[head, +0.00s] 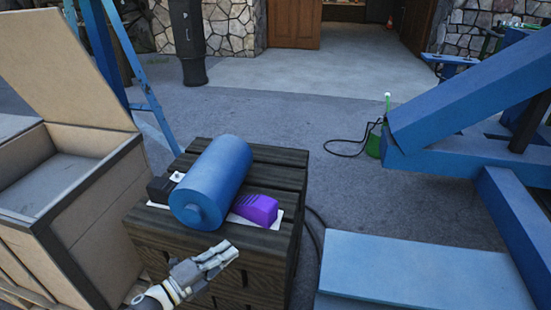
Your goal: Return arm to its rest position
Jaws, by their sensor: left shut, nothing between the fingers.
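My left gripper (222,257) is shut and empty. It shows in front of the dark wooden crate (265,235), at the lower middle of the head view. A blue cylinder (218,172) with a small round end lies on the crate top, beyond the gripper and apart from it in the picture. A purple block-like object (257,208) sits to the right of the cylinder on a white sheet. My right gripper is not in view.
An open wooden box (95,195) with a raised lid (50,65) stands at the left. A blue steel frame (470,100) and a flat blue platform (420,270) fill the right. A black cable (345,148) lies near a green object (375,142). Grey floor (270,105) is clear behind.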

